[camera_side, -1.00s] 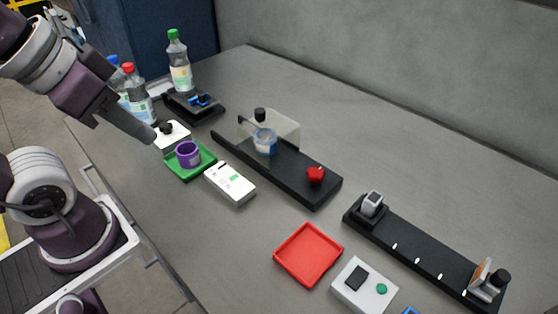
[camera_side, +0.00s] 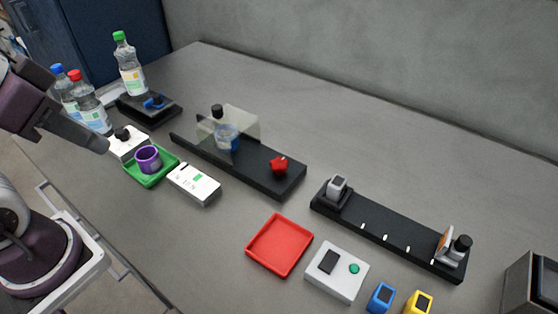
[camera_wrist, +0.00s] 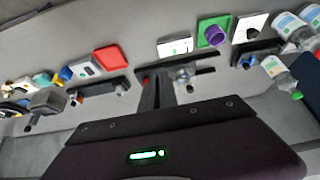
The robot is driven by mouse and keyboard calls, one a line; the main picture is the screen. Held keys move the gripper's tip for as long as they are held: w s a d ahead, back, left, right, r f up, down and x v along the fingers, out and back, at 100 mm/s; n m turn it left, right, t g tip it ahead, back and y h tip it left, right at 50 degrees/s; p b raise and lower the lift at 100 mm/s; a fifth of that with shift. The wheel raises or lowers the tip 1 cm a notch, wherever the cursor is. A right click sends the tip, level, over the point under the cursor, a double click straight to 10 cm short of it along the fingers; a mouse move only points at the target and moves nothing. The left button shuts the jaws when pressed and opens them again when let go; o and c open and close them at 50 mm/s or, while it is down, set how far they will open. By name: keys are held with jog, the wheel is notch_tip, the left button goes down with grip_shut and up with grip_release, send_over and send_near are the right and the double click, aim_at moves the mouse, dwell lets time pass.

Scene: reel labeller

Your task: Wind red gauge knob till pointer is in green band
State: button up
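The red knob (camera_side: 279,165) sits on the right end of a black rail (camera_side: 245,170). In the wrist view the red knob (camera_wrist: 146,80) is a small spot beside my fingers. A white panel (camera_side: 194,184) with small dark marks and a green patch lies in front of the rail; it may be the gauge, but no pointer can be made out. My gripper (camera_side: 103,147) is at the left, well away from the red knob. In the wrist view my gripper's (camera_wrist: 157,72) two dark fingers lie side by side with nothing visible between them.
A purple cup (camera_side: 148,158) on a green tray (camera_side: 160,180) and a white box with a black knob (camera_side: 128,142) are near my gripper. Bottles (camera_side: 130,65) stand behind. A red tray (camera_side: 279,245), white button box (camera_side: 337,271) and second black rail (camera_side: 395,245) are right.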

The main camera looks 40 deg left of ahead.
jog(key=o, duration=1.1)
jog(key=w+n, duration=0.1)
jog(key=w, duration=0.2)
jog(key=w+d+r+n+g, duration=0.1)
jog(key=w+n, duration=0.1)
jog(key=w, duration=0.1)
jog(key=w+r+n+h, duration=0.1)
jog(key=w, duration=0.1)
jog(key=shift+w+d+r+n+g, duration=0.15)
jog(key=shift+w+d+n+g, duration=0.25)
jog(key=w+d+f+n+g, duration=0.1)
jog(key=w+n, duration=0.4)
jog(key=w, duration=0.5)
notch_tip(320, 180, down, 2)
jog(key=shift+w+d+f+g, duration=0.15)
jog(key=shift+d+g, duration=0.15)
jog(key=shift+d, duration=0.5)
jog(key=n+g+y, duration=0.1)
jog(key=n+g, duration=0.1)
jog(key=n, duration=0.6)
send_over(279, 162)
notch_tip(279, 162, down, 15)
jog(key=shift+f, duration=0.1)
notch_tip(279, 162, down, 7)
jog(key=shift+r, duration=0.2)
jog(key=shift+f, duration=0.15)
grip_shut()
